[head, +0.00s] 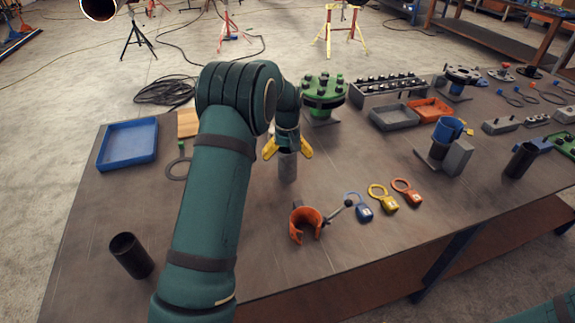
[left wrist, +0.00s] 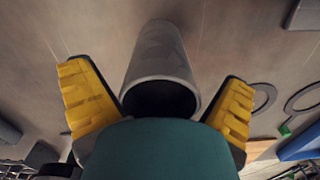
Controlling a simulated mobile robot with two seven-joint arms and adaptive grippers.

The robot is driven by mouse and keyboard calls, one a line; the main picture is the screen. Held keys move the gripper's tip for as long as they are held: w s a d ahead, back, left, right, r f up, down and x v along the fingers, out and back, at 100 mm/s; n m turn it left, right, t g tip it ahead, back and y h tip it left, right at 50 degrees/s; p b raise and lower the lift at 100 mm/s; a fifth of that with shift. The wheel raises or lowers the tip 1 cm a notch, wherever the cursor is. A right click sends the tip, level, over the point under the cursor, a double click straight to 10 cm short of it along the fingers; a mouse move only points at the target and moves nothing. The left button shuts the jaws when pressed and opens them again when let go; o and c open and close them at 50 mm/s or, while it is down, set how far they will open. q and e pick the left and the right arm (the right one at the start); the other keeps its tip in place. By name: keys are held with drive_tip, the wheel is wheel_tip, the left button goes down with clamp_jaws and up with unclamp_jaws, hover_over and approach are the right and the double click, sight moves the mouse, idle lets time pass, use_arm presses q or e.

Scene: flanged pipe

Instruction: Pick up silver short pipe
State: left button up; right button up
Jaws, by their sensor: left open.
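The silver short pipe (head: 288,168) stands upright on the table below my left gripper (head: 288,150). In the left wrist view the grey pipe (left wrist: 160,55) shows its dark open end toward the camera. My left gripper (left wrist: 155,80) is open, with one yellow finger on each side of the pipe's open end. Gaps show between the yellow pads and the pipe's sides. The pipe's upper end is hidden behind the gripper in the head view. My right gripper is not in view.
A black pipe (head: 131,255) stands front left, and a blue tray (head: 127,167) lies at the back left. An orange clamp (head: 305,224) and blue, yellow (head: 383,198) and orange tags lie to the right. A green flange (head: 322,93) stands behind.

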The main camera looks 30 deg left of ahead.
use_arm(q)
drive_tip(key=shift+r, duration=0.1)
drive_tip(key=c, duration=1.4)
